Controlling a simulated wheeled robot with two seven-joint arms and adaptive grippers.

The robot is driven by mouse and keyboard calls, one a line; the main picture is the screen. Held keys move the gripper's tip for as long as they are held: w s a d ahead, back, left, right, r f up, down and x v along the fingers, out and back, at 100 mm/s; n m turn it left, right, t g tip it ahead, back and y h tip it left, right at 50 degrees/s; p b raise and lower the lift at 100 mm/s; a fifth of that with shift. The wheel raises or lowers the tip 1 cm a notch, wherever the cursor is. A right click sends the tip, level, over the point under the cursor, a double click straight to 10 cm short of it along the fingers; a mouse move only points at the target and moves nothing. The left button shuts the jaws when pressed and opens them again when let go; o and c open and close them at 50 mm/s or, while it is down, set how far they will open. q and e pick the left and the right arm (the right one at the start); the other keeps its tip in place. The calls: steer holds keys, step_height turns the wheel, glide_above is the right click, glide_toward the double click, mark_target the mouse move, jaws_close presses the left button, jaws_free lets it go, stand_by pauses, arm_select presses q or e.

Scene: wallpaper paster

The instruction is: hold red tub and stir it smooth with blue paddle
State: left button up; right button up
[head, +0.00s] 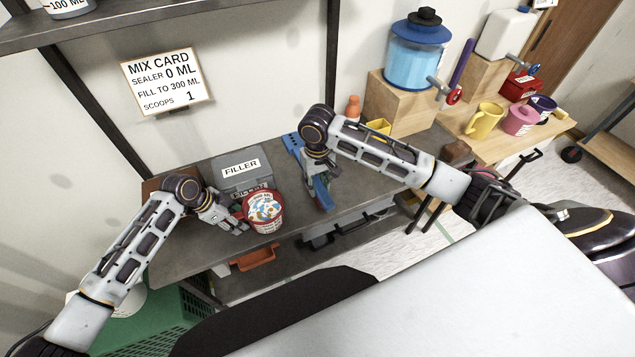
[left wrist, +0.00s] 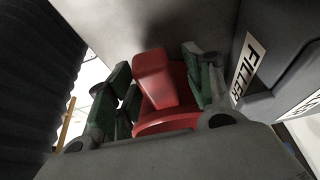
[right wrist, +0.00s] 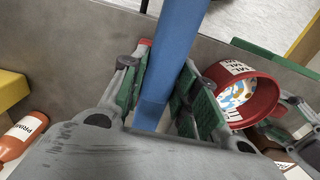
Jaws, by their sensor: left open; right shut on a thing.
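The red tub (head: 264,226) stands on the grey bench, with a mottled white, blue and orange mix (head: 264,208) inside. My left gripper (head: 238,224) is at the tub's left side. In the left wrist view the open left gripper (left wrist: 158,82) has its fingers on both sides of the tub's red handle (left wrist: 153,78); gaps show beside the handle. My right gripper (head: 314,176) is shut on the blue paddle (head: 323,195), to the right of the tub. In the right wrist view the paddle (right wrist: 176,50) runs between the fingers, apart from the tub (right wrist: 262,102).
A grey FILLER bin (head: 240,172) stands just behind the tub. A blue item (head: 292,143) lies behind my right gripper. An orange bottle (head: 352,108) and a yellow container (head: 378,128) stand further right. A mix card (head: 166,82) hangs on the wall.

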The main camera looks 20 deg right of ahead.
arm_select(q)
steer(key=shift+d+f, duration=0.15)
steer(key=shift+f, duration=0.2)
arm_select(e)
steer(key=shift+f, duration=0.1)
arm_select(q)
jaws_close()
stand_by(0.4)
stand_by(0.5)
arm_select(e)
steer(key=o, duration=0.3)
jaws_close()
